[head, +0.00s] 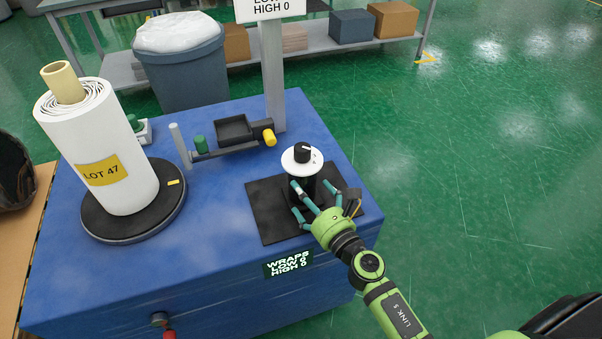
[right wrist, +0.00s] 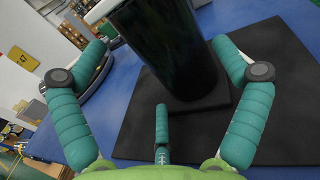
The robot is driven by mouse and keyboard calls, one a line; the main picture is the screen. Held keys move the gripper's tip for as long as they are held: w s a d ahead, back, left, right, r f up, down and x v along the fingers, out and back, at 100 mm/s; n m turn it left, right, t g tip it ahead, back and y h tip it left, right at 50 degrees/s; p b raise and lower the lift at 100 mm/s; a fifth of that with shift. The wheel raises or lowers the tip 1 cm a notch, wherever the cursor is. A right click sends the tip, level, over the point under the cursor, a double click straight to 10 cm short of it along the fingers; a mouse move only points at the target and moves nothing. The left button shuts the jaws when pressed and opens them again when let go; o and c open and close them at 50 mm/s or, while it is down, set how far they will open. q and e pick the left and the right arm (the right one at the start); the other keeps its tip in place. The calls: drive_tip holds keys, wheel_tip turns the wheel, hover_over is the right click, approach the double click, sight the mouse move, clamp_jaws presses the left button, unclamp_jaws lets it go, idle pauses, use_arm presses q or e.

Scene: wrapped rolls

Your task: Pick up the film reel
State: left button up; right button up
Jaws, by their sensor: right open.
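The film reel (head: 311,187) appears to be the dark upright cylinder with a white disc and black knob (head: 302,152) on top. It stands on a black mat (head: 262,212) at the right of the blue cabinet top. In the right wrist view the glossy black reel (right wrist: 172,45) rises from a square black base (right wrist: 198,108). My right gripper (head: 318,203) is open, with its teal fingers spread at the near side of the reel. In the right wrist view the gripper (right wrist: 162,70) has a finger on either side of it; contact cannot be told. My left gripper is out of view.
A white wrapped roll (head: 115,150) marked LOT 47 stands tilted on a round black turntable (head: 122,222). A small bracket with a black tray (head: 236,130) and yellow-tipped part sits behind. A sign post (head: 273,75) rises at the back. Green floor lies right.

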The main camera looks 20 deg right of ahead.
sight(297, 179)
drive_tip(key=x, duration=0.4)
drive_tip(key=shift+w+r+p, duration=0.2)
drive_tip(key=shift+w+p, duration=0.1)
drive_tip(key=shift+w, duration=0.1)
drive_tip(key=c, duration=1.3)
drive_tip(key=shift+r, duration=0.1)
drive_tip(key=shift+c, duration=0.2)
drive_tip(key=shift+r, duration=0.1)
